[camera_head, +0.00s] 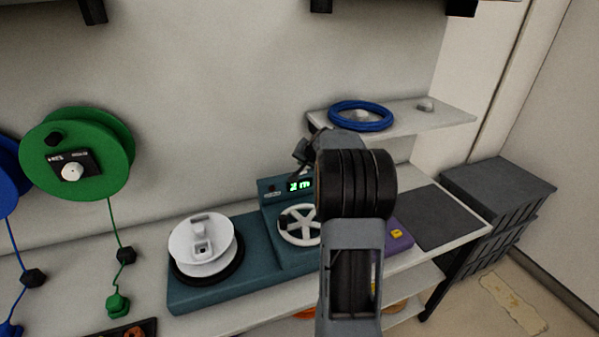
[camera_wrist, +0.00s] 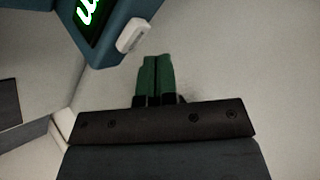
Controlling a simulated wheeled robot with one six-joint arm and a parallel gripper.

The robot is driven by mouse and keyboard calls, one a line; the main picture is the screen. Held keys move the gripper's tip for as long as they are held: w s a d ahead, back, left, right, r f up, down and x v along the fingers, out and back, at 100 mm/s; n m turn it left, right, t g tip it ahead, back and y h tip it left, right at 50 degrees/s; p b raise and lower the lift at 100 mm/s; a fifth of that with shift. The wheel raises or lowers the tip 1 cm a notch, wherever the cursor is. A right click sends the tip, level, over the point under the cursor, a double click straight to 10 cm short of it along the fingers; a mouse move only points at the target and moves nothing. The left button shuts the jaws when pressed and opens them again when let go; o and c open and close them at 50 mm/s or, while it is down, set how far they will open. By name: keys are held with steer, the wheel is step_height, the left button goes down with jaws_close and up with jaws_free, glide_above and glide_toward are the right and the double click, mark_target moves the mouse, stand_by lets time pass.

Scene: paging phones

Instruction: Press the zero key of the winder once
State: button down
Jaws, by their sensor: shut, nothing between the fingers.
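The winder (camera_head: 225,276) is a teal machine on the bench, with a white spool (camera_head: 203,243) at its left and a white spoked wheel (camera_head: 298,226) in front of its raised housing. Its lit green display (camera_head: 299,185) shows on the housing, and part of it shows in the wrist view (camera_wrist: 92,14). A pale key (camera_wrist: 132,35) with small, unreadable lettering sits beside the display in the wrist view. My gripper (camera_wrist: 157,58) is shut and empty, its green fingertips just below and right of that key, with a gap showing. In the head view my arm hides the gripper and the housing's right side.
A shelf (camera_head: 445,120) with a blue cable coil (camera_head: 361,116) is above and behind. A purple box (camera_head: 399,238) and a dark mat (camera_head: 440,217) lie right of the winder. A green reel (camera_head: 88,155) hangs at the left.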

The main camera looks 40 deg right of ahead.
mark_target(304, 170)
steer(key=shift+f+b, duration=0.25)
steer(key=shift+b, duration=0.1)
steer(key=shift+s+f+b, duration=0.1)
steer(key=shift+f+b, duration=0.1)
steer(key=shift+b, duration=0.15)
steer(key=shift+f+b, duration=0.45)
steer(key=shift+b, duration=0.15)
stand_by(0.8)
steer(key=shift+r, duration=0.15)
steer(key=shift+r+p, duration=0.65)
steer(key=shift+r, duration=0.1)
steer(key=shift+r, duration=0.1)
steer(key=shift+r+p, duration=1.85)
steer(key=shift+r, duration=0.6)
